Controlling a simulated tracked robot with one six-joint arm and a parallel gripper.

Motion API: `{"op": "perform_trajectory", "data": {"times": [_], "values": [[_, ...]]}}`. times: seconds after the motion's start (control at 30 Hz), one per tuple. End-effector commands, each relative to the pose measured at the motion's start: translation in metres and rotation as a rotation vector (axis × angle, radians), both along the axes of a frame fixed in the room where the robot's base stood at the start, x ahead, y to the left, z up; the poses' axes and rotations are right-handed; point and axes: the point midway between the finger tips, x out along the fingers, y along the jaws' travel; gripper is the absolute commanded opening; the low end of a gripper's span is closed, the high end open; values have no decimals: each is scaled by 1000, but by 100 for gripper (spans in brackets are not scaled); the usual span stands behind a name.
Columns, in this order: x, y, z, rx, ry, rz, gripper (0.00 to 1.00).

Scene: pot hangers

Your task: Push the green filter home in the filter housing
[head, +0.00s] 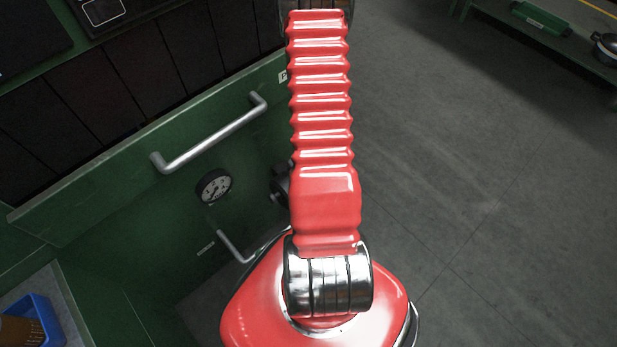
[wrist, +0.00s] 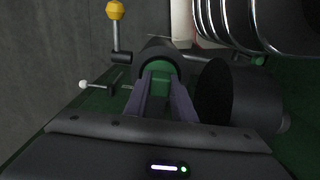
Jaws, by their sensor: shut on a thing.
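In the wrist view my gripper (wrist: 160,92) has its two purple-grey fingers on either side of the green filter (wrist: 159,69), shut on it. The filter's green end shows inside the round mouth of the dark filter housing (wrist: 157,48). The fingertips are at the mouth. How deep the filter sits is hidden by the fingers and the dark rim. The head view shows my red arm, but not my gripper, the filter or the housing.
In the wrist view a large dark cylinder (wrist: 240,97) stands close right of the fingers. A yellow-knobbed lever (wrist: 115,12) and a white-balled handle (wrist: 83,84) are at left. The head view shows a green cabinet with a gauge (head: 214,186), a blue bin (head: 46,317) and open floor at right.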

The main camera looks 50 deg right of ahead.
Motion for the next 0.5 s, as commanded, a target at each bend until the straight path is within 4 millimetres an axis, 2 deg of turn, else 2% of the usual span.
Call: {"op": "perform_trajectory", "data": {"times": [0.03,0.3,0.5], "values": [[0,0,0,0,0,0,25],[0,0,0,0,0,0,44],[0,0,0,0,0,0,45]]}}
